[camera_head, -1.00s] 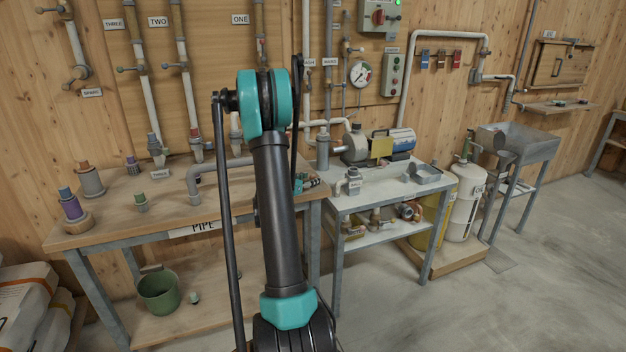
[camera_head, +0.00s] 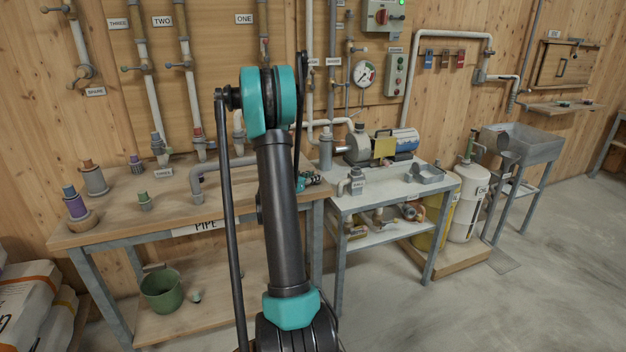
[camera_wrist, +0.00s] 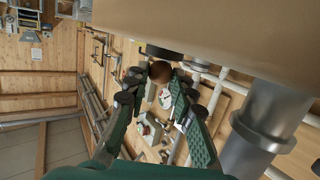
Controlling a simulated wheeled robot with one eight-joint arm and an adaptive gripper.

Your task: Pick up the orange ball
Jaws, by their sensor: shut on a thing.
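In the wrist view, a round brownish-orange ball (camera_wrist: 160,71) sits between the fingertips of my gripper (camera_wrist: 159,80). The dark, green-padded fingers reach in from both sides and are shut on it. The ball looks shaded, and part of it is hidden by the fingertips. A dark round part shows just above it, against a large tan surface; I cannot tell whether they touch. In the head view my arm hides the ball and most of the gripper.
A wooden pipe bench (camera_head: 120,230) with fittings stands left, a green bucket (camera_head: 161,291) below it. A grey metal table (camera_head: 345,205) with a pump (camera_head: 358,145) stands right of my arm. Further right are a white tank (camera_head: 466,210) and metal trough (camera_head: 530,145).

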